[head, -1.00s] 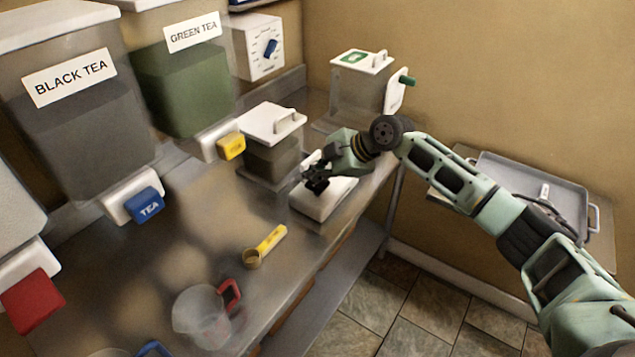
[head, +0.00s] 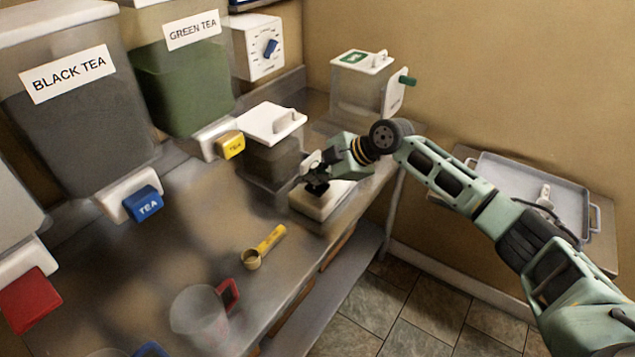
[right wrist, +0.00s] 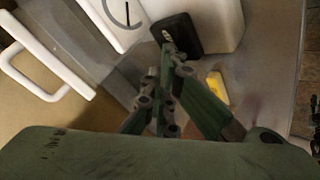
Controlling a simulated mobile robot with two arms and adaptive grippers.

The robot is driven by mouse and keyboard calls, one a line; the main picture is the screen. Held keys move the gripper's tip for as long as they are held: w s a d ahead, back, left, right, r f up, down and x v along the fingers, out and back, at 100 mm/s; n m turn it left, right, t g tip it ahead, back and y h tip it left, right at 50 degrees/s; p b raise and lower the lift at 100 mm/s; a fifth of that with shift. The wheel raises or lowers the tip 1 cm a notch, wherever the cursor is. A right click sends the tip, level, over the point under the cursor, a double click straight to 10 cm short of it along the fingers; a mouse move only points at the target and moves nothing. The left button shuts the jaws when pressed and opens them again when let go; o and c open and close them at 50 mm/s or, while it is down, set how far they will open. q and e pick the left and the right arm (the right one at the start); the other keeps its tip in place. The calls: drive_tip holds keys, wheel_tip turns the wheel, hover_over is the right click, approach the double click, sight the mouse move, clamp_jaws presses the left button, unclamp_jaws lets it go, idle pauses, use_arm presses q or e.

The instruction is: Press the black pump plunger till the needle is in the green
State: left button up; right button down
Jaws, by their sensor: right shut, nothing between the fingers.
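The white pump box (head: 322,206) stands near the right end of the steel counter. Its black plunger (right wrist: 178,34) shows in the right wrist view on top of the white body. My right gripper (head: 314,183) is shut and empty over the box. In the right wrist view its fingertips (right wrist: 168,52) are at the plunger's near edge; I cannot tell whether they touch it. Part of a round dial (right wrist: 122,10) with a dark needle shows, cut off by the frame's top. No green zone can be seen on it. My left gripper is not in view.
A lidded container (head: 272,155) stands close left of the pump, and another clear container (head: 360,85) behind. Tea dispensers (head: 75,120) line the back. A grey tray (head: 530,180) is at right.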

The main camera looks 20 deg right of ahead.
sight(313, 189)
drive_tip(key=shift+s+f+b, duration=0.1)
drive_tip(key=shift+f+b, duration=0.6)
drive_tip(key=shift+f, duration=0.45)
idle(0.4)
drive_tip(key=shift+r, duration=0.1)
drive_tip(key=shift+w+r+p, duration=0.2)
drive_tip(key=shift+r+p, duration=1.15)
drive_tip(key=shift+r, duration=0.75)
drive_tip(key=shift+r, duration=0.25)
drive_tip(key=shift+r+p, duration=1.75)
drive_tip(key=shift+r, duration=0.5)
